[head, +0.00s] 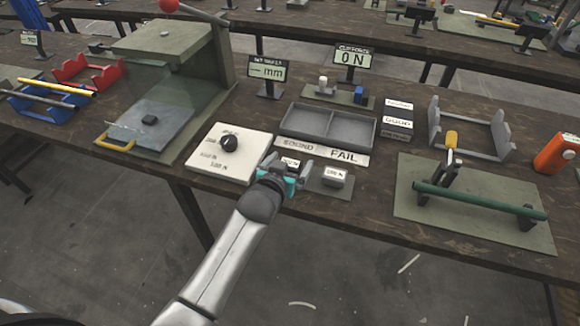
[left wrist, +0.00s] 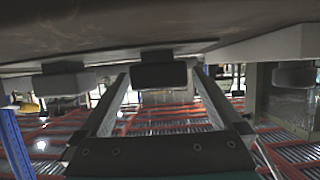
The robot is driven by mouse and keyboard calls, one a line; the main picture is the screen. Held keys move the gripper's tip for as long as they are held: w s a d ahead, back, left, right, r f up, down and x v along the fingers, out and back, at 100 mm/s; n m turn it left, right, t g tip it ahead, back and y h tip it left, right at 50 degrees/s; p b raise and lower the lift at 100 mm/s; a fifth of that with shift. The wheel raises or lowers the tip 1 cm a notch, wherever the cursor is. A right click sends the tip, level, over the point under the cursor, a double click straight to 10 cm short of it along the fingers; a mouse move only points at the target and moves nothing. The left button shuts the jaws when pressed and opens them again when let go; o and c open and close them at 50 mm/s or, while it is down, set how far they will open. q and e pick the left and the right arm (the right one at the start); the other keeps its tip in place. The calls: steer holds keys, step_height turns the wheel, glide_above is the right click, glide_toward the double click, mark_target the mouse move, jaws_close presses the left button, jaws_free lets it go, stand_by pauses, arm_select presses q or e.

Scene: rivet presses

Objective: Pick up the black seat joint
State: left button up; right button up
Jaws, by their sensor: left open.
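The black seat joint appears to be the dark block (left wrist: 160,75) between my left fingers in the left wrist view, which is upside down. In the head view a pale lettered top (head: 290,163) shows there, and the rest is hidden by the gripper. My left gripper (head: 287,172) is open, with one finger on each side of the block. I cannot tell whether they touch it. A grey block (head: 335,176) with a lettered top stands to the right on the same small mat; it also shows in the left wrist view (left wrist: 65,83). My right gripper is not in view.
A white dial panel (head: 205,160) with a black knob lies left of the gripper. A divided grey tray (head: 328,125) and a SOUND/FAIL plate (head: 345,156) lie behind it. The press (head: 175,50) stands back left, a small black block on its plate.

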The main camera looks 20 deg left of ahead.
arm_select(q)
steer(key=c, duration=1.4)
